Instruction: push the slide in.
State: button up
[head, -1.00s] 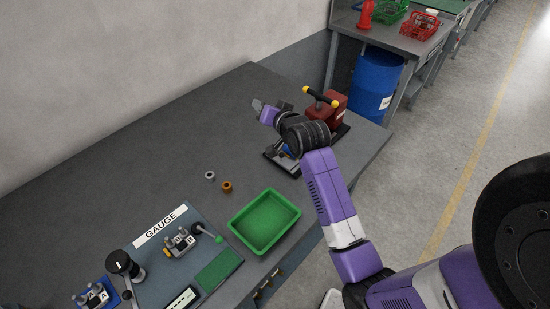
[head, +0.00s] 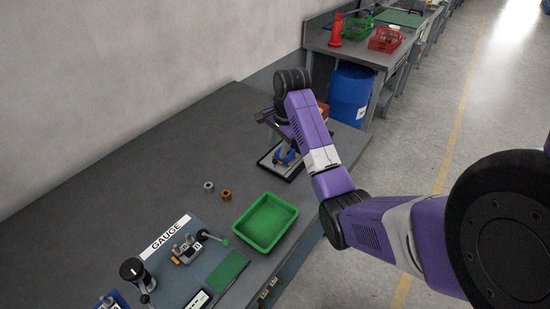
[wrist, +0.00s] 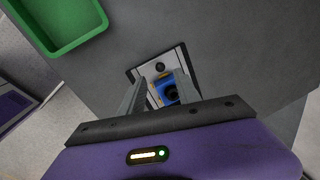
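The fixture with the slide stands at the far right end of the bench, mostly hidden behind my arm in the head view. Its base plate (head: 265,161) and a blue part (head: 289,157) show below the arm. In the wrist view the blue part (wrist: 168,93), with a dark round opening and yellow beside it, lies beyond and between my fingers, on the pale plate (wrist: 160,66). I cannot tell which part is the slide or how far in it sits. My gripper (wrist: 163,92) is open over the fixture, its fingers apart; contact cannot be told.
A green tray (head: 265,222) stands at the bench's front edge. A grey ring (head: 209,187) and a copper-coloured ring (head: 227,195) lie left of it. The gauge board (head: 180,262) is further left. A blue barrel (head: 351,92) stands beyond the bench.

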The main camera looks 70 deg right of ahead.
aim_at(275, 160)
jog(key=shift+w+d+f, duration=0.1)
jog(key=shift+w+f, duration=0.05)
jog(key=shift+f, duration=0.85)
jog(key=shift+w+d+f, duration=0.1)
jog(key=shift+w+f, duration=0.1)
jog(key=shift+f, duration=0.75)
jog(key=shift+w+d+f, duration=0.1)
jog(key=shift+w+f, duration=0.05)
jog(key=shift+f, duration=0.85)
grip_shut()
